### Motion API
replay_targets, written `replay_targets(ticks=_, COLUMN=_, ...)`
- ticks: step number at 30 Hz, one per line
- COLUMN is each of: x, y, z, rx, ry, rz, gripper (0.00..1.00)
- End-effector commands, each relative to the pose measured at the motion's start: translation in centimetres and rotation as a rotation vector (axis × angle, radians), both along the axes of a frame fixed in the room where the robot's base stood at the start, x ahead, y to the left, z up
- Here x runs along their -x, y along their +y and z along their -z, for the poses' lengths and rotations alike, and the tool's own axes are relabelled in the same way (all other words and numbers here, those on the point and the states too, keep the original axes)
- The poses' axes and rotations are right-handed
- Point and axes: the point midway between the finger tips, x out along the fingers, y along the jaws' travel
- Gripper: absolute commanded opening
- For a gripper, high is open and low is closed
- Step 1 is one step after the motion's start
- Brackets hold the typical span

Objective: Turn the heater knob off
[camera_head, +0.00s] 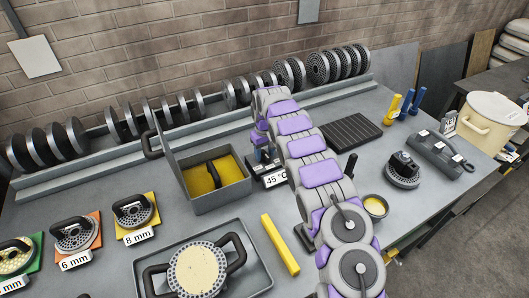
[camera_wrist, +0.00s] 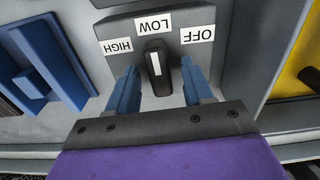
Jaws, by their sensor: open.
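The heater knob (camera_wrist: 157,72) is black with a white line, on a grey panel (camera_wrist: 187,22) in the wrist view. Its white line points towards the LOW label (camera_wrist: 154,24). The HIGH label (camera_wrist: 118,46) is left of it and the OFF label (camera_wrist: 198,35) right of it. My gripper (camera_wrist: 159,67) is open, with one blue finger on each side of the knob. I cannot tell whether either finger touches it. In the head view my arm hides most of the heater; a 45 °C sign (camera_head: 275,180) shows beside it.
An open grey box (camera_head: 222,200) with yellow contents stands left of my arm. A yellow bar (camera_head: 280,245) and a tray (camera_head: 256,280) with a round die lie in front. A black ribbed plate (camera_head: 350,132) lies to the right. A rack of discs (camera_head: 200,103) runs along the back.

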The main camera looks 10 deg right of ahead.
Motion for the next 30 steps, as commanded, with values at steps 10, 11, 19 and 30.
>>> replay_targets(ticks=10, x=-0.03, y=-0.01, z=0.04, rx=0.000, ry=0.000, rz=0.000, gripper=0.41)
replay_targets(ticks=11, x=-0.03, y=-0.01, z=0.04, rx=0.000, ry=-0.001, rz=0.000, gripper=0.39)
replay_targets(ticks=19, x=-0.02, y=0.00, z=0.03, rx=0.000, ry=-0.001, rz=0.000, gripper=0.13)
replay_targets(ticks=30, x=-0.02, y=0.04, z=0.02, rx=0.000, ry=-0.001, rz=0.009, gripper=0.00)
